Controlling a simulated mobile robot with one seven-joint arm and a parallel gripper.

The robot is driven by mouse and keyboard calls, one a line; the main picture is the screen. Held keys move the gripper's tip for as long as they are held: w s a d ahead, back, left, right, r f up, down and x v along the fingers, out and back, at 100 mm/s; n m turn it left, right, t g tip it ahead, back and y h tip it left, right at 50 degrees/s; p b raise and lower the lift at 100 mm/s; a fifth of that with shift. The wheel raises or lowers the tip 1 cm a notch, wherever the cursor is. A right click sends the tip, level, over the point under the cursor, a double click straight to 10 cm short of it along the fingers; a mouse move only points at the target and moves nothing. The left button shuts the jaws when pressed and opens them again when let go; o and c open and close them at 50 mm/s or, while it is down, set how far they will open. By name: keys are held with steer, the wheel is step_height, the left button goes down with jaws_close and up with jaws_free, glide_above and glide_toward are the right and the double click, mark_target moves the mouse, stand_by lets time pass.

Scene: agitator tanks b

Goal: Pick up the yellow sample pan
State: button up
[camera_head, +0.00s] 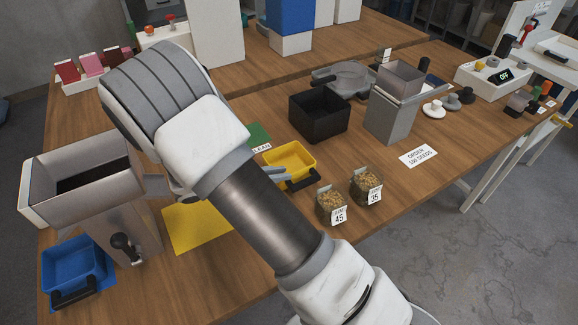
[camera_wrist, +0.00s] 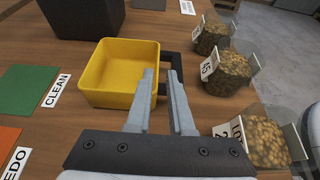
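The yellow sample pan (camera_head: 286,157) sits upright on the wooden table, and it also shows in the wrist view (camera_wrist: 110,88). It looks empty. Its black handle (camera_head: 302,180) sticks out on the side toward the seed jars. My gripper (camera_wrist: 160,74) is open beside the pan's handle side, with a gap between the fingers. In the wrist view, the left finger overlaps the pan's right wall and part of the black handle shows between the fingers. I cannot tell whether they touch. In the head view, my arm hides most of my gripper (camera_head: 275,174).
Jars of seeds labelled 45 (camera_head: 331,205) and 35 (camera_head: 366,185) stand close to the handle. A black bin (camera_head: 319,117) is behind the pan. A green card (camera_head: 258,134) and yellow mat (camera_head: 198,228) lie leftward. A blue pan (camera_head: 75,268) is at front left.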

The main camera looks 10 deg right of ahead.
mark_target(292, 170)
steer(key=x, duration=0.5)
steer(key=shift+w+d+f, duration=0.1)
steer(key=shift+w+f, duration=0.1)
steer(key=shift+f, duration=0.05)
jaws_close()
stand_by(1.2)
